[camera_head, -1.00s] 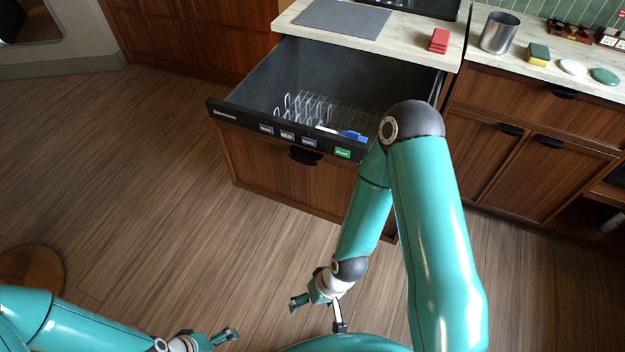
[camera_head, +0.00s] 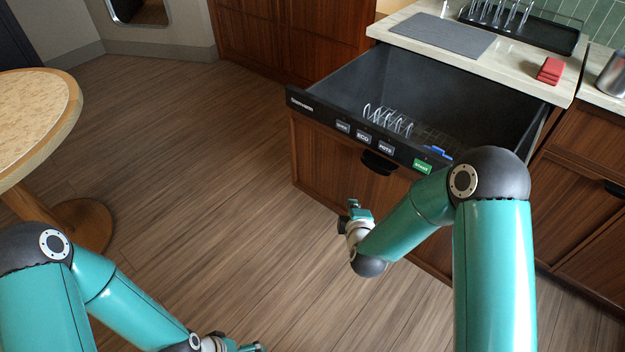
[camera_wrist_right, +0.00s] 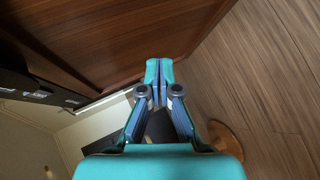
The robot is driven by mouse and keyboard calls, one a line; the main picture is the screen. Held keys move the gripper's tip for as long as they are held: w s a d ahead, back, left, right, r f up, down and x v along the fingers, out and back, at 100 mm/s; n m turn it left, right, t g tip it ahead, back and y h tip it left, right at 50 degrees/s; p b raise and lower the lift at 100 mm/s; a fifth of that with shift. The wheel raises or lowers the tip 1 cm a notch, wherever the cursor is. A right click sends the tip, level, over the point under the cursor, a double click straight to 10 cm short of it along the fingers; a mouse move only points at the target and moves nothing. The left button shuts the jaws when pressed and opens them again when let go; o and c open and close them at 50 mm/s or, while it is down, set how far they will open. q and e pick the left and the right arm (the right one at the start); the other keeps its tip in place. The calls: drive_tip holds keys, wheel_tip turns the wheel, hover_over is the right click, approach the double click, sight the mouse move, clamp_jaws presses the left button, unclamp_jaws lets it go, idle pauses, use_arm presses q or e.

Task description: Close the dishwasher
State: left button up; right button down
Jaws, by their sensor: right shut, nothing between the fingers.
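The dishwasher is a drawer type, pulled out under the counter, with a black top edge (camera_head: 352,131) bearing labelled buttons and a wooden front (camera_head: 330,166). Its wire rack (camera_head: 389,120) and a blue item (camera_head: 437,152) show inside. A dark handle (camera_head: 378,163) sits below the buttons. My right gripper (camera_head: 352,209) is shut and empty, in front of the drawer's wooden front and below the handle. In the right wrist view its fingers (camera_wrist_right: 158,82) are together, with wood panelling beyond. My left gripper (camera_head: 250,348) is at the bottom edge, partly cut off; its jaws are unclear.
A round table (camera_head: 30,115) stands at the left. The counter (camera_head: 482,66) above the drawer holds a grey mat (camera_head: 441,36), a dish rack (camera_head: 520,28) and red sponges (camera_head: 551,70). Open wooden floor (camera_head: 190,170) lies left of the drawer.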

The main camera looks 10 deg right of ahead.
drive_tip(key=w+a+n+t+b, duration=0.2)
drive_tip(key=w+a+t+b, duration=0.35)
drive_tip(key=a+b, duration=0.85)
drive_tip(key=b, duration=0.4)
approach(311, 152)
drive_tip(key=w+a, duration=0.2)
drive_tip(key=w, duration=0.1)
drive_tip(key=shift+w+d+b, duration=0.65)
drive_tip(key=shift+w+d, duration=0.45)
drive_tip(key=shift+w, duration=0.1)
drive_tip(key=shift+w+d, duration=0.3)
use_arm(q)
wheel_tip(311, 152, down, 22)
drive_tip(key=shift+f, duration=0.2)
